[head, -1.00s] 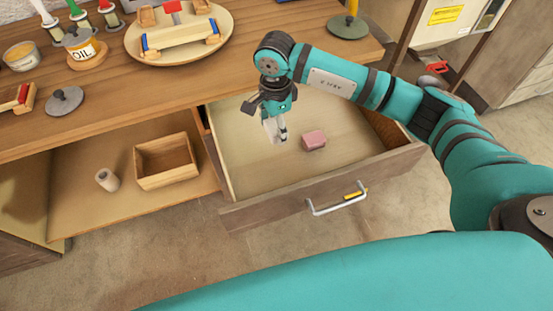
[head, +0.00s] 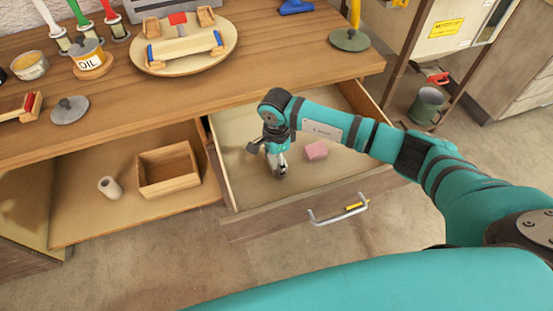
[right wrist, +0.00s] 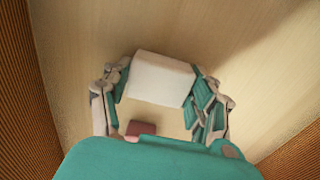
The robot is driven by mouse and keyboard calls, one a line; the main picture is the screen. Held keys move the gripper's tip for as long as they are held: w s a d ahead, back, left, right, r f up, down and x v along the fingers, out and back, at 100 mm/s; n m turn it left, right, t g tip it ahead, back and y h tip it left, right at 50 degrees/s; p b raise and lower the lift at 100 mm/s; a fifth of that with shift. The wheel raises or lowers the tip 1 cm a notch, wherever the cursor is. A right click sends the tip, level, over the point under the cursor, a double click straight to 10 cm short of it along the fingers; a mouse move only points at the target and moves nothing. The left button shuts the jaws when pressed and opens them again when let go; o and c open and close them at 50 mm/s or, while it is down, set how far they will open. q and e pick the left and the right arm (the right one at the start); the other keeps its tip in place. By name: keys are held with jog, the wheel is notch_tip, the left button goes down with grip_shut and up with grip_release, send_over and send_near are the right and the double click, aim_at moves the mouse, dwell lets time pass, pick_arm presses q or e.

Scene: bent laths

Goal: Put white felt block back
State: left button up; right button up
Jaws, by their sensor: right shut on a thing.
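The white felt block (right wrist: 160,78) sits between the two fingers of my right gripper (right wrist: 160,92) in the right wrist view. In the head view my right gripper (head: 278,170) is down inside the open drawer (head: 235,185), shut on the block, which is mostly hidden there by the fingers. The block is low over the pale drawer floor; I cannot tell whether it touches it. A pink block (head: 316,150) lies on the drawer floor just right of the gripper; it also shows in the right wrist view (right wrist: 140,128). My left gripper is not in view.
The drawer front with its handle (head: 338,215) and the side walls surround the gripper. The worktop (head: 270,75) is above and behind, with a round tray (head: 160,68) on it. A wooden box (head: 168,185) and a roll (head: 108,187) are on the shelf at left.

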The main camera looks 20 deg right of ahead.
jog(key=shift+f, duration=0.25)
jog(key=o, duration=1.1)
jog(key=shift+r, duration=0.1)
notch_tip(320, 180, up, 12)
jog(key=shift+r+b, duration=0.2)
jog(key=shift+b, duration=0.35)
